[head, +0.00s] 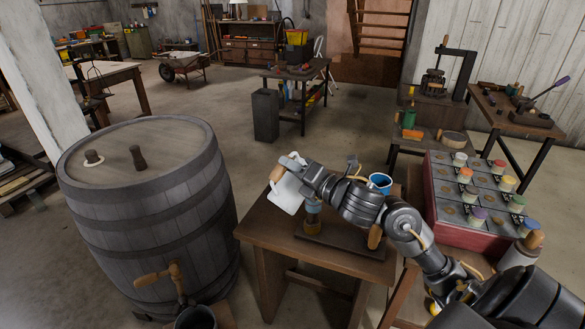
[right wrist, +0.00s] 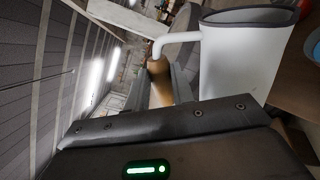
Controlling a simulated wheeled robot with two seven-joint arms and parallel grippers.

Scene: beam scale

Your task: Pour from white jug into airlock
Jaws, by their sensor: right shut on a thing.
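The white jug (head: 287,193) is tilted above the left part of the small wooden table (head: 262,232). My right gripper (head: 289,169) is shut on the jug's handle. In the right wrist view, the jug's white body (right wrist: 240,62) and dark rim show at the upper right, and its wooden grip (right wrist: 158,80) is between the fingers. What the jug holds is hidden. Just below it stands a small upright piece with a blue-grey top and a wooden base (head: 312,226), partly covered; I cannot tell whether this is the airlock. My left gripper is not in view.
A large barrel (head: 150,215) with two stubs on its lid stands at the left. A blue cup (head: 380,181) is behind my right arm. A red-sided case (head: 445,215) of several coloured jars is at the right. The table's front left is clear.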

